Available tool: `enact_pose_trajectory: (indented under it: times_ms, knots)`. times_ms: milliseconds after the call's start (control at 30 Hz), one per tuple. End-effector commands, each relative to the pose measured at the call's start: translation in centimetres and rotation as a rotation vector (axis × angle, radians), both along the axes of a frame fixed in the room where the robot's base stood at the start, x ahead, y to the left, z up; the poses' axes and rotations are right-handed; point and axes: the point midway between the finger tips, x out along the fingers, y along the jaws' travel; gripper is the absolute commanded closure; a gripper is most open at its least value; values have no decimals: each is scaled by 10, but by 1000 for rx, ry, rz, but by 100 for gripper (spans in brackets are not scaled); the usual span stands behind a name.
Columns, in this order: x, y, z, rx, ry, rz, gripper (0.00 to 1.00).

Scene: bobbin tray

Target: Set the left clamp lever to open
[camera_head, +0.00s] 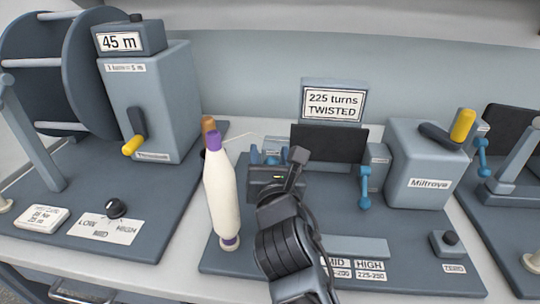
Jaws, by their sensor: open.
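The twist tester has a grey left clamp block (272,143), mostly hidden behind my gripper. Bits of blue (270,158) show there, which look like the left clamp lever between my fingertips. Its full shape and angle are hidden. My gripper (269,155) is open, reaching away from me at that clamp. I cannot tell whether it touches the lever. The right clamp lever (365,188) is blue with rounded ends and hangs down from the right clamp block (377,165).
A white bobbin (222,195) with purple ends stands close to the left of my arm. A dark panel (328,143) and a "225 turns TWISTED" display (333,101) stand behind. The Miltroya box (418,165) with a yellow-handled crank is right. A reel machine (150,110) stands left.

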Motion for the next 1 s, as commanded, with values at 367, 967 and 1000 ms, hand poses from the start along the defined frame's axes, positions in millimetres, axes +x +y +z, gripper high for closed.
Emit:
enact_pose_trajectory:
  times_ms: [367,967,1000]
  knots:
    - [1,0,0,0,1,0,58]
    - [0,0,0,1,1,-1,100]
    - [0,0,0,0,1,-1,100]
